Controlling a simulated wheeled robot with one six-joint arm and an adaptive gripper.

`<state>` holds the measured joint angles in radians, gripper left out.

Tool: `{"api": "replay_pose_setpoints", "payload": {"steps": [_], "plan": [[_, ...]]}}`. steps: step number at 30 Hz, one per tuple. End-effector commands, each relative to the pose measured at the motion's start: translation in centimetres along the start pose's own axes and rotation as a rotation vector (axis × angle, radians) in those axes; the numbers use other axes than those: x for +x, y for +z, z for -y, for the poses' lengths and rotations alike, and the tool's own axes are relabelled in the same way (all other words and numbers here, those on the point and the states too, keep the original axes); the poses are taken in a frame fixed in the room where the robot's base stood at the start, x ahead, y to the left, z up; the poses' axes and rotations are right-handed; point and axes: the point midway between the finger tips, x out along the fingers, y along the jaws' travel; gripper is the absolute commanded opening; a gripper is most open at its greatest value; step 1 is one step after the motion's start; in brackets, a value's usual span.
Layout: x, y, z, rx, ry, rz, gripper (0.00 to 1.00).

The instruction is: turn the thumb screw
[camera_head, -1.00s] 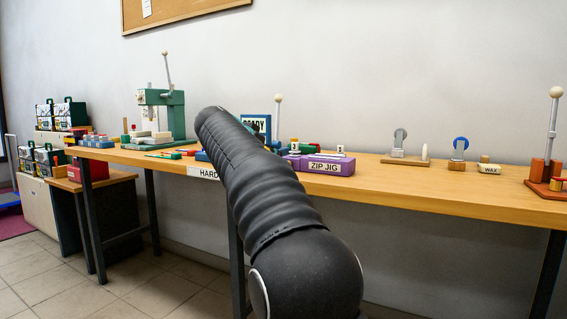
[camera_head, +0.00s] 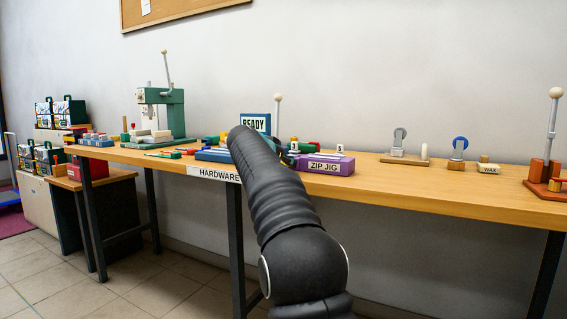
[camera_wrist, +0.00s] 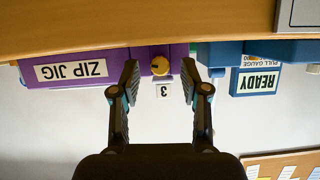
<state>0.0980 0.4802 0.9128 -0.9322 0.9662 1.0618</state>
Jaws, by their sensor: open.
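The thumb screw, a small yellow-brass knob (camera_wrist: 160,66), shows in the wrist view on the front of the purple zip jig (camera_wrist: 115,73), above a "3" label (camera_wrist: 163,91). The wrist picture is upside down. My gripper (camera_wrist: 161,80) is open, with one black fingertip on either side of the knob in the picture. Gaps show on both sides, and I cannot tell whether the tips reach its depth.
A blue "READY" pull gauge (camera_wrist: 255,80) stands beside the jig, near one finger in the wrist view. The wooden bench (camera_head: 420,190) also holds a green press (camera_head: 172,112), a wax block (camera_head: 489,169) and several small stands. The bench right of the jig has some clear room.

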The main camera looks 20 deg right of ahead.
Motion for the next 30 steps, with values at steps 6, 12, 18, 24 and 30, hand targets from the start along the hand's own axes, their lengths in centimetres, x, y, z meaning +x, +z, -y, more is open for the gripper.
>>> {"api": "replay_pose_setpoints", "payload": {"steps": [6,12,18,24,30], "plan": [[-0.02,0.02,0.01,0.0,0.0,0.0,0.03],[-0.03,0.01,0.01,-0.002,0.001,0.0,0.0],[-0.09,-0.11,0.09,-0.038,0.016,0.001,0.0],[-0.13,-0.15,0.3,-0.14,0.058,0.002,0.0],[-0.11,-0.16,0.42,-0.274,0.113,0.002,0.0]]}}
